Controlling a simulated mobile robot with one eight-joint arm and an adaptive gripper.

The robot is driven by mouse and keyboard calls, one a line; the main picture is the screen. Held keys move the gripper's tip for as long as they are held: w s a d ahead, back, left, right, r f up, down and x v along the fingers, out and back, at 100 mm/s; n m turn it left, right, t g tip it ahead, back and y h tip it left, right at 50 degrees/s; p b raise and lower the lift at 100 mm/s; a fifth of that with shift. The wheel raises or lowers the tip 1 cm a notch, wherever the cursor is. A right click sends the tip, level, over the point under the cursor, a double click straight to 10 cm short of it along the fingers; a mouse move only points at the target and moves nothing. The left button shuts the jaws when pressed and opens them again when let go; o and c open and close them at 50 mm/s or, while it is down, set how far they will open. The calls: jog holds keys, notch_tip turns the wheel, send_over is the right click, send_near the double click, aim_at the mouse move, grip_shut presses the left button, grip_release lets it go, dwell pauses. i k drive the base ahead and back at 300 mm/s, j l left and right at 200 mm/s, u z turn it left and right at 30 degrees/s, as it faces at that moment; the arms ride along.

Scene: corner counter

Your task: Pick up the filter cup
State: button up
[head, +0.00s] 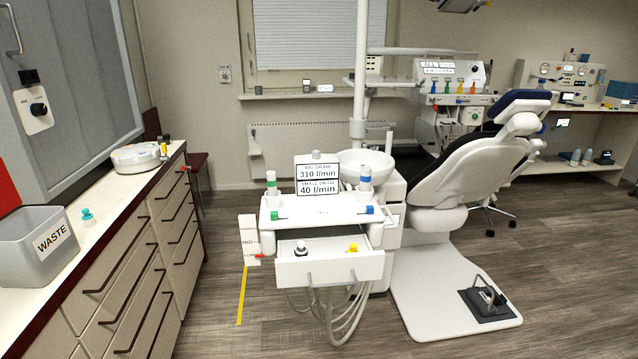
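No object in the head view is clearly marked as the filter cup. A small teal cup-like object (88,217) stands on the left counter, just right of the grey waste bin (30,255). Other small candidates are a black-and-white piece (301,249) and a yellow piece (352,249) in the open drawer (330,270) of the white dental cart. Two holders with banded items, one green-topped (271,180) and one blue-topped (365,178), stand on the cart top. All are too small to identify surely. My gripper is not in view.
The left counter (110,195) carries a round white device (137,156) farther back. A grey cabinet (70,90) hangs over it. The dental chair (465,165) and its base plate (445,290) fill the right. Floor between counter and cart is free, with a yellow strip (242,295).

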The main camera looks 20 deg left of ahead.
aim_at(301, 250)
jog(key=u, duration=1.3)
jog(key=i+j+u, duration=0.1)
jog(key=i+u, duration=0.2)
jog(key=i, duration=1.1)
